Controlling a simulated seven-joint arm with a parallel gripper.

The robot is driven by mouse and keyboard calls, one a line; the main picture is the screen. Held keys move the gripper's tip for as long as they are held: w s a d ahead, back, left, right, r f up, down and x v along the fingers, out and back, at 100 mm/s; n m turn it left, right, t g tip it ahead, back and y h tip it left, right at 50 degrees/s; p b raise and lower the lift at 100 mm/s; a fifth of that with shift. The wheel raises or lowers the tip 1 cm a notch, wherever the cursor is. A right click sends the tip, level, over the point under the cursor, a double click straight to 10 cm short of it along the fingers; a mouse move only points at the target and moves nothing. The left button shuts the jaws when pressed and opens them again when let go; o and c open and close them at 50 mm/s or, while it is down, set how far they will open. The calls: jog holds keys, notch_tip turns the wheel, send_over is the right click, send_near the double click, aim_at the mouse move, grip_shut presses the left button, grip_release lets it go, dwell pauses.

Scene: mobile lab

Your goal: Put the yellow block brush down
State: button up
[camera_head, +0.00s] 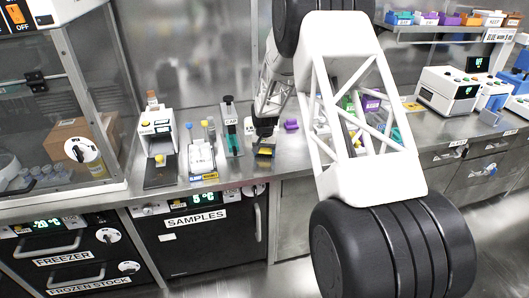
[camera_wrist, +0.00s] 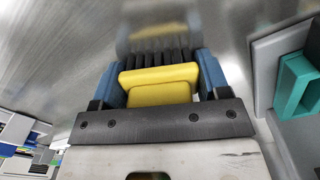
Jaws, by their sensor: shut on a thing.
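The yellow block brush (camera_wrist: 158,84) is a yellow block with a row of dark bristles, which point away from the wrist camera. My gripper (camera_wrist: 160,72) is shut on it, with one blue finger on each side of the block. In the head view my gripper (camera_head: 265,141) is over the front part of the steel bench (camera_head: 285,168), and the brush shows small and yellow (camera_head: 265,151) at its tip. The bristle ends are close to the bench surface; I cannot tell whether they touch it.
A black and grey stand (camera_head: 231,130) and a small tray device (camera_head: 201,155) stand left of my gripper. A purple object (camera_head: 291,124) lies behind it to the right. In the wrist view, a grey holder with a teal part (camera_wrist: 297,85) is at the right. The bench's front edge is close.

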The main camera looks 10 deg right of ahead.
jog(key=shift+f, duration=0.15)
jog(key=o, duration=1)
jog(key=shift+o, duration=0.2)
notch_tip(320, 180, up, 12)
jog(key=shift+r, duration=0.2)
dwell(0.6)
